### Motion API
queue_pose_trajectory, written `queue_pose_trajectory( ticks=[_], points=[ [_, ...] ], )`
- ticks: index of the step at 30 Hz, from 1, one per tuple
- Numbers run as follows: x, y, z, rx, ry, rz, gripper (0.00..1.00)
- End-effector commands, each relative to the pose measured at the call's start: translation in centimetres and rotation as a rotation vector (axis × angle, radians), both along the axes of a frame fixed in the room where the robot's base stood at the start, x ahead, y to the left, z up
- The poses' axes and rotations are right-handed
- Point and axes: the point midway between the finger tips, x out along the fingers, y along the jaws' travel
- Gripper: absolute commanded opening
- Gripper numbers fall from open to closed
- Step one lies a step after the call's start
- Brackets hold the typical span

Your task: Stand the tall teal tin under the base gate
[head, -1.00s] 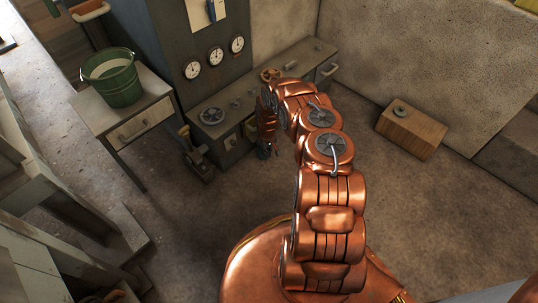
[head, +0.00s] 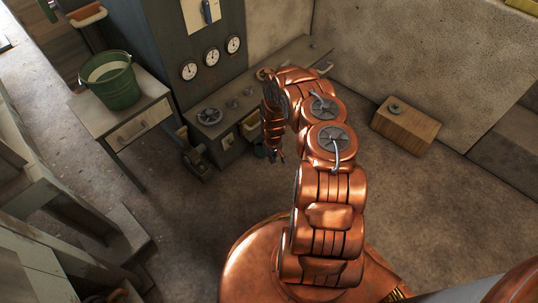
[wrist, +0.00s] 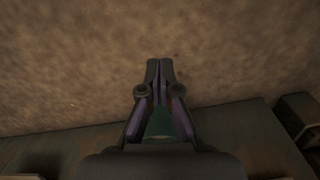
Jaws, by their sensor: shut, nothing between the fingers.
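My gripper (head: 277,157) hangs low in front of the grey bench, its fingers pointing down. In the wrist view its fingertips (wrist: 160,67) are together, with only brown floor beyond them. A small teal thing (head: 261,151), perhaps the tall teal tin, shows just left of the gripper, by the bench's foot. In the wrist view a dark teal patch (wrist: 160,126) shows through the gap between the finger links. It seems to lie behind them, not in the grip. Its full shape and whether it stands upright are hidden. I cannot pick out the base gate.
The grey bench (head: 285,62) with controls on top runs along the wall behind my gripper. A table (head: 142,127) with a green bucket (head: 109,82) stands left. A wooden box (head: 405,126) sits by the right wall. The floor (head: 395,205) right of my arm is clear.

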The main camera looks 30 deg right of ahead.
Motion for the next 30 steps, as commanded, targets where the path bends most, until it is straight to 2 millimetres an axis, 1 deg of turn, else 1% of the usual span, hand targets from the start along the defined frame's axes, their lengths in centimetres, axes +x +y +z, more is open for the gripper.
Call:
queue_pose_trajectory(
  ticks=[1, 15, 30],
  points=[
    [0.1, 0.0, 1.3, -0.001, -0.002, 0.0, 0.0],
    [0.1, 0.1, 8.7, 0.0, 0.0, 0.0, 0.0],
    [0.3, -0.3, 16.8, -0.034, 0.025, -0.007, 0.0]
  ],
)
